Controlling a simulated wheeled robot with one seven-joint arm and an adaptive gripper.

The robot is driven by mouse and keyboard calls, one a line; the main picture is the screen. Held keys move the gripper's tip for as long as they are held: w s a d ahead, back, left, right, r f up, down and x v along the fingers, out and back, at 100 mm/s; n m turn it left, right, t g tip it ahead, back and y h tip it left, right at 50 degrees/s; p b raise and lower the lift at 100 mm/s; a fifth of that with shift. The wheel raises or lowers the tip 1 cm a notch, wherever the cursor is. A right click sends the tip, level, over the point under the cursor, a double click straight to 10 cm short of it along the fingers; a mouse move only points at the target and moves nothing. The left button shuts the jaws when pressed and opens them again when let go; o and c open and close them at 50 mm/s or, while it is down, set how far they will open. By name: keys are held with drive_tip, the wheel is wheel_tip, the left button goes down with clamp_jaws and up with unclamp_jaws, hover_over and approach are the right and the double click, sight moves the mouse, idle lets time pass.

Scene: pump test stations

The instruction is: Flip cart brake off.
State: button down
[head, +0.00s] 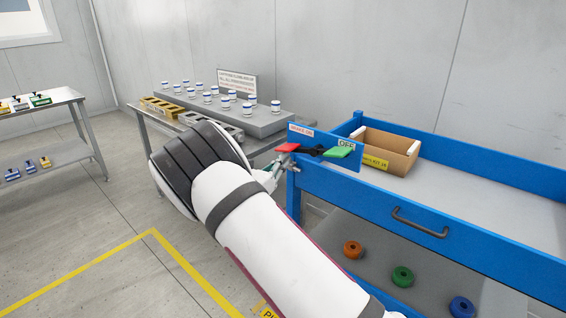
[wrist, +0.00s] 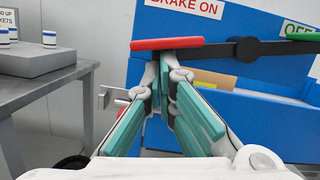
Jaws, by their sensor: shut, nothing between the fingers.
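The brake lever (head: 315,150) lies nearly level across a blue plate on the end of the blue cart (head: 380,205). Its red end (wrist: 167,43) is at the left, below the "BRAKE ON" label (wrist: 187,7). Its black hub (wrist: 245,49) is in the middle and its green end (head: 340,152) is at the right, by the "OFF" label (head: 347,143). My gripper (wrist: 166,75) is shut and empty, its fingertips just under the red end. I cannot tell whether they touch it. In the head view my arm partly hides the gripper (head: 274,171).
An open cardboard box (head: 395,147) stands on the cart top, and a dark handle (head: 420,222) sticks out in front. Several coloured rings lie on the lower shelf. A grey table (head: 150,117) with small jars stands behind my arm. The floor at left is clear.

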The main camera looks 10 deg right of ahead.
sight(280, 149)
drive_tip(key=shift+w+r, duration=0.1)
drive_tip(key=shift+r, duration=0.1)
drive_tip(key=shift+w+a+r+m+g+h+b, duration=0.2)
drive_tip(key=shift+r+m, duration=0.3)
drive_tip(key=shift+m, duration=0.4)
drive_tip(key=shift+w+a+r+m+g+h+b, duration=0.1)
drive_tip(key=shift+r+m+g+b, duration=0.1)
drive_tip(key=shift+r+m, duration=0.5)
drive_tip(key=shift+r+m+g, duration=0.25)
drive_tip(key=shift+r+m, duration=0.15)
drive_tip(key=shift+m, duration=0.55)
drive_tip(key=shift+r+m+g, duration=0.25)
drive_tip(key=shift+r+m, duration=0.15)
drive_tip(key=shift+m, duration=0.55)
drive_tip(key=shift+f+b, duration=0.4)
drive_tip(key=s+a+f, duration=0.4)
drive_tip(key=a+f, duration=0.1)
drive_tip(key=a, duration=0.3)
drive_tip(key=shift+s+a+f+b, duration=0.2)
drive_tip(key=shift+a+b, duration=0.15)
drive_tip(key=shift+b, duration=0.1)
